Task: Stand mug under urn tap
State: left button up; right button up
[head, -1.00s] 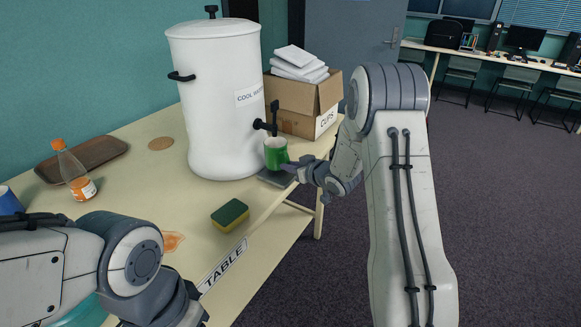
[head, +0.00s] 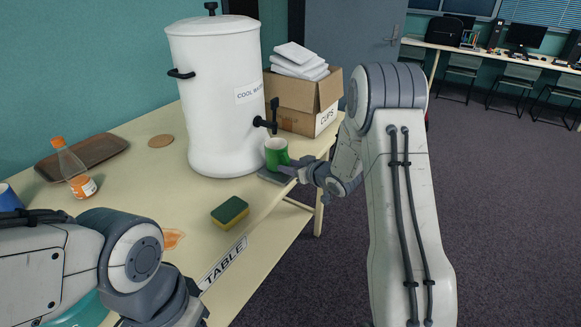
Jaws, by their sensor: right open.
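A green mug (head: 276,154) stands upright on a dark drip tray (head: 272,178) in front of the white urn (head: 218,105). The urn's black tap (head: 267,124) is just above the mug's rim. My right gripper (head: 291,169) is beside the mug's right side, low, with its jaws open; whether they still touch the mug I cannot tell. My left arm (head: 130,255) comes in at the lower left, and its gripper jaws are not visible.
An open cardboard box (head: 300,98) of white packs stands behind the tap. A sponge (head: 230,211), an orange spill (head: 173,239), a bottle (head: 73,168), a brown tray (head: 83,158) and a coaster (head: 160,141) are on the table. The table's right edge is close to my right gripper.

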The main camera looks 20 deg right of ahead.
jog(key=v, duration=1.2)
jog(key=s+a+n+g+h, duration=0.1)
jog(key=s+a+g, duration=0.25)
jog(key=a, duration=0.45)
jog(key=s+a+g+h, duration=0.1)
jog(key=s+a+g, duration=0.1)
jog(key=s+a, duration=0.45)
jog(key=s+a+n+g, duration=0.1)
jog(key=s+a+g, duration=0.2)
jog(key=s, duration=0.8)
jog(key=s+a+n+g, duration=0.2)
jog(key=s+a+g, duration=0.2)
jog(key=s, duration=0.7)
jog(key=shift+a+r+h+b, duration=0.3)
jog(key=shift+a+r+b, duration=0.1)
jog(key=shift+a, duration=0.6)
jog(key=shift+s, duration=0.1)
jog(key=shift+r+p, duration=0.3)
